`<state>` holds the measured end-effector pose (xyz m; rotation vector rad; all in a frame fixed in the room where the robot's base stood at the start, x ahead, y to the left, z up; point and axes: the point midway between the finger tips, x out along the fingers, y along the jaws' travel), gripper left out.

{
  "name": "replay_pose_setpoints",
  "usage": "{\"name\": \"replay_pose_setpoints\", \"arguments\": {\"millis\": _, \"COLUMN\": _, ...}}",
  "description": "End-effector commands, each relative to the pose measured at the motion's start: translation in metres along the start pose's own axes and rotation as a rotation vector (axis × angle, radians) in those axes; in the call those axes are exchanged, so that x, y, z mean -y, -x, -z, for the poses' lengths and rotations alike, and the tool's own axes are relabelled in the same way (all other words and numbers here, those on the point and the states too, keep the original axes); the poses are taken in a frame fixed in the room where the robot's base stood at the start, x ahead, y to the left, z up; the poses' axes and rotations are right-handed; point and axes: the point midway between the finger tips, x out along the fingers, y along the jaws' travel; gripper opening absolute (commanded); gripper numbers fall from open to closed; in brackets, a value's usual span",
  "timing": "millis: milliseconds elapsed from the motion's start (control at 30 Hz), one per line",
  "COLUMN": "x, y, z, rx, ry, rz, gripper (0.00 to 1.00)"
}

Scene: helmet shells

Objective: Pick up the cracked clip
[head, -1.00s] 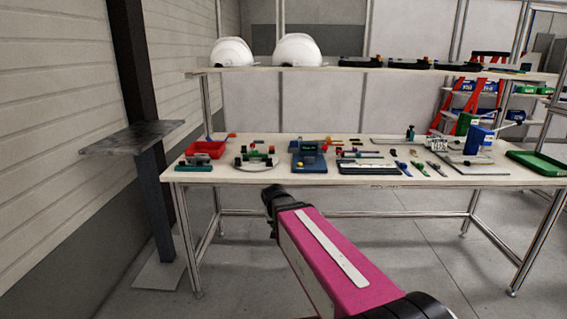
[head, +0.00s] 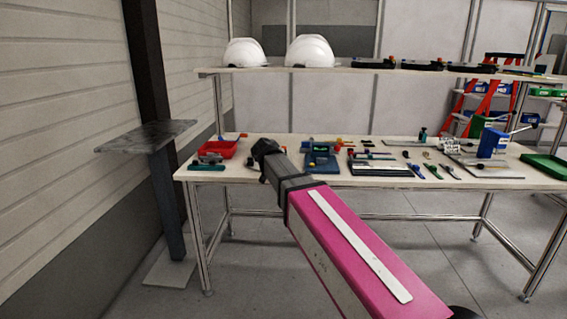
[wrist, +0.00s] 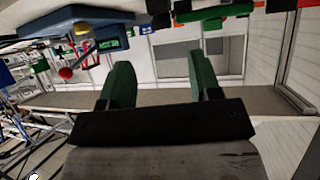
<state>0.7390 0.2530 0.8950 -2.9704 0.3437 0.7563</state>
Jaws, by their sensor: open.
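My gripper (wrist: 158,75) shows in the wrist view with two dark green fingers spread apart and nothing between them. In the head view the dark end of my arm stands in front of the bench's left part and hides what lies behind it. I cannot single out a cracked clip. Small coloured parts lie on the workbench (head: 330,181), among them several slim pieces (head: 416,170) right of the middle. A blue fixture (head: 321,158) stands near the bench's middle; a blue fixture with a green display (wrist: 107,44) shows in the wrist view.
A red bin (head: 217,149) stands at the bench's left end and a green tray (head: 548,166) at its right. Two white helmets (head: 310,50) rest on the upper shelf (head: 270,72). A dark post with a grey plate (head: 147,136) stands left of the bench.

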Motion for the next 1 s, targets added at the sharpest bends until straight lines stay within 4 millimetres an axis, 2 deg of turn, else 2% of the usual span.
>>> {"name": "replay_pose_setpoints", "arguments": {"millis": 33, "x": 0.001, "y": -0.011, "z": 0.001, "rx": 0.001, "ry": 0.000, "rz": -0.001, "gripper": 0.58}}
{"name": "replay_pose_setpoints", "arguments": {"millis": 100, "x": 0.001, "y": -0.022, "z": 0.001, "rx": 0.001, "ry": 0.000, "rz": -0.001, "gripper": 0.58}}
{"name": "replay_pose_setpoints", "arguments": {"millis": 367, "x": 0.001, "y": -0.038, "z": 0.002, "rx": 0.001, "ry": 0.000, "rz": 0.000, "gripper": 0.58}}
{"name": "replay_pose_setpoints", "arguments": {"millis": 700, "x": 0.003, "y": -0.081, "z": 0.005, "rx": 0.001, "ry": 0.000, "rz": 0.000, "gripper": 0.58}}
{"name": "replay_pose_setpoints", "arguments": {"millis": 933, "x": 0.002, "y": -0.083, "z": 0.004, "rx": 0.001, "ry": 0.000, "rz": 0.001, "gripper": 0.58}}
{"name": "replay_pose_setpoints", "arguments": {"millis": 967, "x": 0.002, "y": -0.083, "z": 0.004, "rx": 0.001, "ry": 0.000, "rz": 0.000, "gripper": 0.54}}
{"name": "replay_pose_setpoints", "arguments": {"millis": 1000, "x": 0.002, "y": -0.083, "z": 0.004, "rx": 0.001, "ry": 0.000, "rz": 0.000, "gripper": 0.41}}
